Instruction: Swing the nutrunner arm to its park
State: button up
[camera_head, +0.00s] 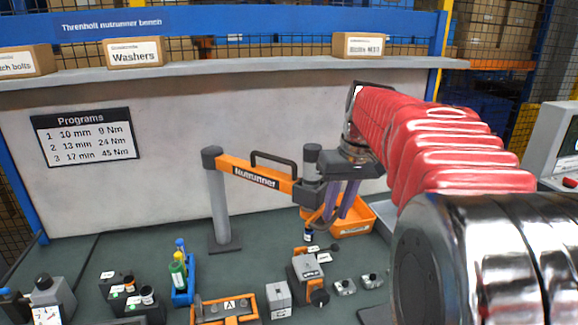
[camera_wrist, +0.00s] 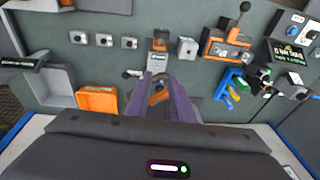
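The orange nutrunner arm (camera_head: 255,176), lettered "Nutrunner" and with a black bow handle (camera_head: 273,160) on top, reaches right from a grey post (camera_head: 220,200). Its far end has a dark joint (camera_head: 310,192) with a tool hanging beneath. My gripper (camera_head: 342,212) points down just right of that end, in front of the orange bin. In the wrist view its purple fingers (camera_wrist: 163,80) stand apart, with an orange part (camera_wrist: 157,95) showing between them. I see no grip on the arm; whether a finger touches it cannot be told. I cannot make out a marked park.
An orange bin (camera_head: 352,228) stands behind my fingers. In front are a grey device with a black knob (camera_head: 308,276), a grey block (camera_head: 279,299) and small grey units (camera_head: 344,287). A blue rack (camera_head: 183,291) with bottles stands left. Bench beside the post is clear.

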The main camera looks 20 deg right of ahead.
jog(key=shift+o, duration=1.1)
jog(key=s+a+f+t, duration=0.1)
jog(key=s+a, duration=0.6)
jog(key=a, duration=0.4)
jog(key=shift+a+f+n+h, duration=0.15)
jog(key=shift+a+n+h, duration=0.15)
jog(key=shift+n+h, duration=0.1)
jog(key=s+a+f+n+t, duration=0.1)
jog(key=s+a+f+t, duration=0.1)
jog(key=s+a+f, duration=0.5)
jog(key=s+a, duration=0.1)
jog(key=s, duration=0.1)
jog(key=shift+s, duration=0.35)
